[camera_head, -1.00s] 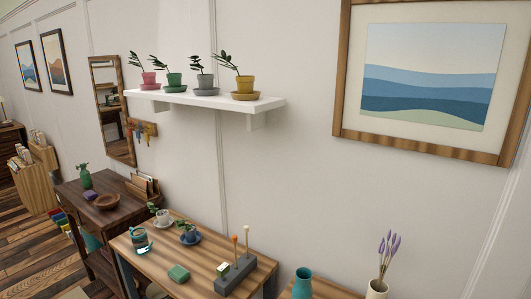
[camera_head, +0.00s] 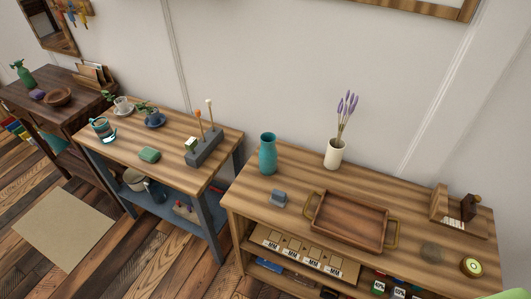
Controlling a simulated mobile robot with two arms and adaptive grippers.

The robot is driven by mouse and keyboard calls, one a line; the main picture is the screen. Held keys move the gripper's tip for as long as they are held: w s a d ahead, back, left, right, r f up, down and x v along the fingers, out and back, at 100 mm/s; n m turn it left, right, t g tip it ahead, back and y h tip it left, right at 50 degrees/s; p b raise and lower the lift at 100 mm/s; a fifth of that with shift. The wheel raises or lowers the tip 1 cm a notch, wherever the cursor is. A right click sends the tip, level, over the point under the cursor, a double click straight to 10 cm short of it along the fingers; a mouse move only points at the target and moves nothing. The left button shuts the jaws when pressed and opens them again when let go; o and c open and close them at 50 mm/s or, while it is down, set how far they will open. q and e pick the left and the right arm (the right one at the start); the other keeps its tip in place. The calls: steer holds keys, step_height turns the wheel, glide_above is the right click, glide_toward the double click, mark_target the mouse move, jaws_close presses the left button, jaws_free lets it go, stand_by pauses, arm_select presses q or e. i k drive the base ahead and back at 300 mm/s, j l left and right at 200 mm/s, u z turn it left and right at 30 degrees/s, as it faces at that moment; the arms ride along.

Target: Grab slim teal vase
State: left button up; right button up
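A slim teal vase (camera_head: 267,155) stands upright at the left back part of a wooden console table (camera_head: 300,170). Nothing blocks the view of it. Neither of my grippers shows in the head view.
On the same table are a cream vase with lavender (camera_head: 334,153), a small grey-blue object (camera_head: 278,198), a wooden tray (camera_head: 350,222) and a round green-faced item (camera_head: 471,267). A side table (camera_head: 120,150) with cups and a grey block (camera_head: 204,150) stands left. Floor shows at lower left.

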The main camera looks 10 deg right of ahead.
mark_target(268, 154)
steer(key=l+u, duration=0.4)
steer(key=k+l+u, duration=0.2)
steer(key=l+u, duration=0.2)
steer(key=k+l+u, duration=0.15)
steer(key=l+u, duration=0.25)
